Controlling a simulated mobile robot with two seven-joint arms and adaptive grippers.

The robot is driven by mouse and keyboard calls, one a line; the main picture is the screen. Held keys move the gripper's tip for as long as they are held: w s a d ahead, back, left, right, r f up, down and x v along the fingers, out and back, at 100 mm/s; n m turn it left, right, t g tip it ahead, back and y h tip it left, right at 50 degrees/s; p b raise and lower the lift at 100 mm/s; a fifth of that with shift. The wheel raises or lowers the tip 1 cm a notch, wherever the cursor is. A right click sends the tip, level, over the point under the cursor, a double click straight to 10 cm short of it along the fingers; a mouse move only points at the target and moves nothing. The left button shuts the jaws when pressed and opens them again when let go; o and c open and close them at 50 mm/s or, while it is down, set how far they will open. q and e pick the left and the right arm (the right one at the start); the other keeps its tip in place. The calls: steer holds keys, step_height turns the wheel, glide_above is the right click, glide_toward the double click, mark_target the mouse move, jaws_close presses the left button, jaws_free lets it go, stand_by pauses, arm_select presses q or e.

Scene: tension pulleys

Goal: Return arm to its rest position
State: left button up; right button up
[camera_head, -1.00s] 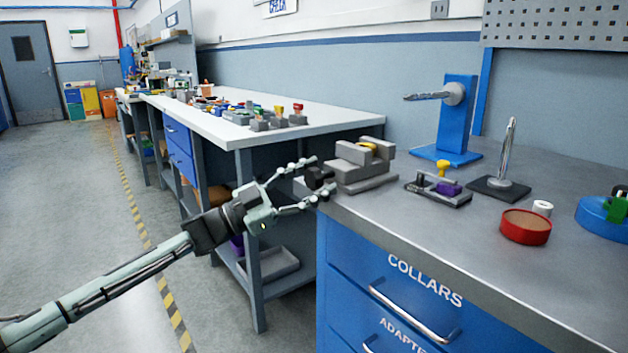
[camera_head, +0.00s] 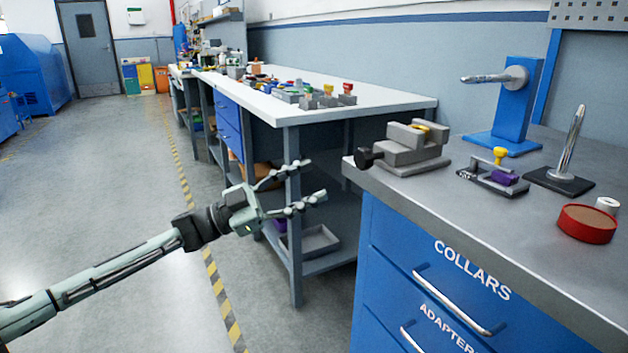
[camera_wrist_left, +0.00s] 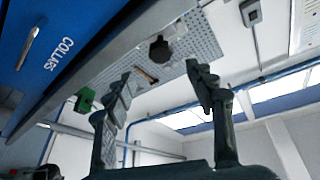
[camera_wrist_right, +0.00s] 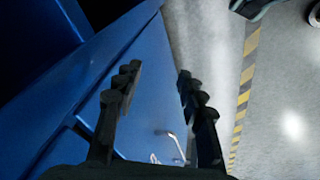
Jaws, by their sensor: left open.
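My left arm (camera_head: 110,268) reaches in from the left in the head view. My left gripper (camera_head: 318,180) is open and empty, apart from the workbench and in front of the white table's side. Its two open fingers also show in the left wrist view (camera_wrist_left: 160,88), with nothing between them. My right gripper (camera_wrist_right: 158,82) shows only in the right wrist view; its fingers stand apart with nothing between them, near a blue cabinet face. The grey vise (camera_head: 402,152) with a black knob sits on the workbench corner, to the right of my left gripper and not touching it.
The blue drawer cabinet (camera_head: 390,240) under the grey benchtop (camera_head: 460,210) stands at right. On it are a blue post stand (camera_head: 515,105), a metal rod on a base (camera_head: 570,140) and a red dish (camera_head: 587,224). The floor (camera_head: 110,190) at left is clear.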

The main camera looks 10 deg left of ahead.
arm_select(q)
steer(key=s+a+f+n+t+y, duration=0.25)
steer(key=f+n+y, duration=0.5)
steer(key=f, duration=0.65)
steer(key=s+a+f+n+t+y, duration=0.15)
steer(key=f+n+t+y, duration=0.25)
steer(key=f+n+y, duration=0.65)
steer(key=s+a+f+g+y, duration=0.1)
steer(key=s+a+f+g, duration=0.2)
steer(key=s+f, duration=0.4)
steer(key=s+a+f+g+y, duration=0.1)
steer(key=s+a+f+g, duration=0.3)
steer(key=s, duration=0.9)
steer(key=s+a+f+g+y, duration=0.1)
steer(key=s+a+f+g, duration=0.3)
steer(key=s+f, duration=0.6)
steer(key=shift+s+a+m, duration=0.3)
steer(key=shift+s+a, duration=0.1)
steer(key=shift+a, duration=0.5)
steer(key=shift+g, duration=0.25)
